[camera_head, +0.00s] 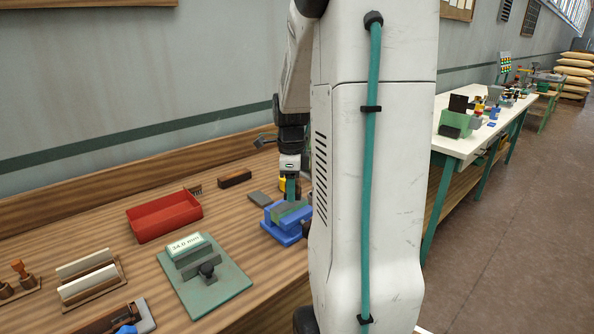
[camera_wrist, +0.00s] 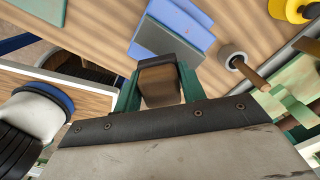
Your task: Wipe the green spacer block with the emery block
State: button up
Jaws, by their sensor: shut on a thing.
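My gripper (camera_head: 291,188) hangs over the back right of the wooden bench, beside and just above a blue holder (camera_head: 281,236). A grey-green block, seemingly the green spacer block (camera_head: 288,214), sits in the holder. In the wrist view my teal fingers (camera_wrist: 160,88) are shut on a brown block with a dark edge, seemingly the emery block (camera_wrist: 160,70). Beyond it in that view are a blue surface (camera_wrist: 188,24) and a grey-green face (camera_wrist: 158,38). I cannot tell whether the held block touches the spacer block. My arm hides part of the holder's right side.
A red tray (camera_head: 165,216) and a green plate (camera_head: 233,283) with a gauge marked 34.0 mm stand to the left. A dark brown block (camera_head: 234,177) and a flat grey piece (camera_head: 261,199) lie behind the holder. A white-topped table (camera_head: 462,146) stands at right.

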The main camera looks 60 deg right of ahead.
jog(key=shift+r, duration=2.2)
